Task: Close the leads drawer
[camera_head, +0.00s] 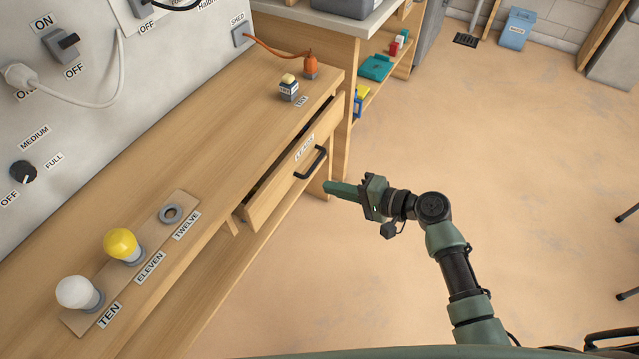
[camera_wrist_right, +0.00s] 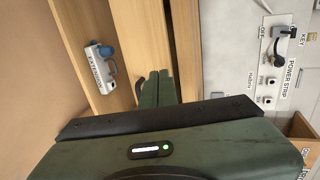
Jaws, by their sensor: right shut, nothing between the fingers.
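The leads drawer (camera_head: 278,188), a wooden drawer under the workbench, stands slightly open, with a dark gap behind its front. Its label is partly legible, and a black bar handle (camera_head: 312,163) sits on its front. My right gripper (camera_head: 328,187) is shut and empty, in front of the drawer and just below and right of the handle in the head view. A gap shows between the fingertips and the handle there. In the right wrist view the closed green fingers (camera_wrist_right: 157,88) point towards the wooden drawer front, with part of a dark handle beside them. My left gripper is not in view.
An orange plug (camera_head: 310,67) stands near the far end. Open shelves with a teal item (camera_head: 377,68) lie beyond.

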